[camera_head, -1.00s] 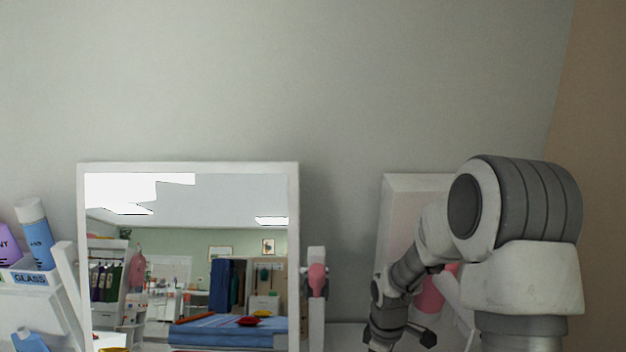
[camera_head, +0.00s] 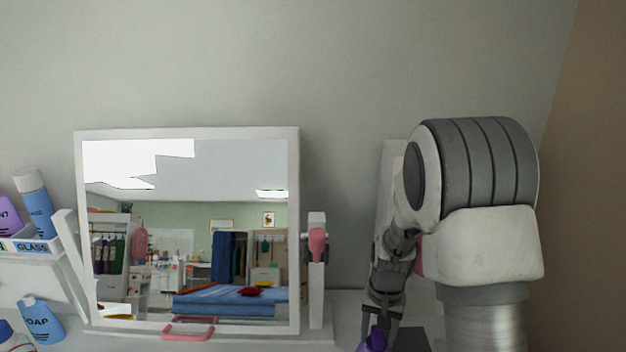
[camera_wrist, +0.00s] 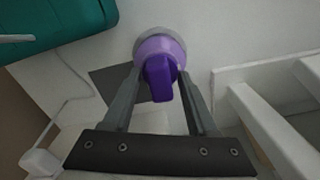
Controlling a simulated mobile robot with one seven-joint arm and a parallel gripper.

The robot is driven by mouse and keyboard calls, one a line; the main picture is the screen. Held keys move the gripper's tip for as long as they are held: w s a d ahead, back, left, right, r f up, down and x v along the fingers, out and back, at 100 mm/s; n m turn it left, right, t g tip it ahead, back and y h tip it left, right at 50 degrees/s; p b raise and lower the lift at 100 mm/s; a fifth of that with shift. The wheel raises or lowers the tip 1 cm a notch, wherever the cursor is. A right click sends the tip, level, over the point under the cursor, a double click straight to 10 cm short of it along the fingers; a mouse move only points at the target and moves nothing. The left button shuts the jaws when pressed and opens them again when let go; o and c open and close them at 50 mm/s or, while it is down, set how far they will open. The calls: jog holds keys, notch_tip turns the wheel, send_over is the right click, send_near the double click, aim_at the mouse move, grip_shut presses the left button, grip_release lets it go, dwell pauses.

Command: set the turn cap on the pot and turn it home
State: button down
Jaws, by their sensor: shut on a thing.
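The purple turn cap (camera_wrist: 160,78), with a raised grip bar, sits between the two fingers of my gripper (camera_wrist: 160,72) in the wrist view. My gripper is shut on it. A pale grey round rim (camera_wrist: 150,32) shows just behind the cap; it may be the pot, but most of it is hidden by the cap. I cannot tell whether cap and rim touch. In the head view my gripper (camera_head: 381,322) points down at the bottom edge, with the purple cap (camera_head: 374,341) at its tips, partly cut off.
A dark square patch (camera_wrist: 112,84) lies on the white surface. A teal object (camera_wrist: 65,22) and a white slatted frame (camera_wrist: 265,125) flank it. A framed mirror (camera_head: 187,132) stands left of my arm, with a pink handle (camera_head: 188,331) below. Bottles (camera_head: 40,318) stand far left.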

aim_at(378, 333)
jog(key=shift+m, duration=0.7)
jog(key=shift+c, duration=0.6)
grip_release()
jog(key=shift+r+p, duration=3.1)
jog(key=shift+r, duration=0.95)
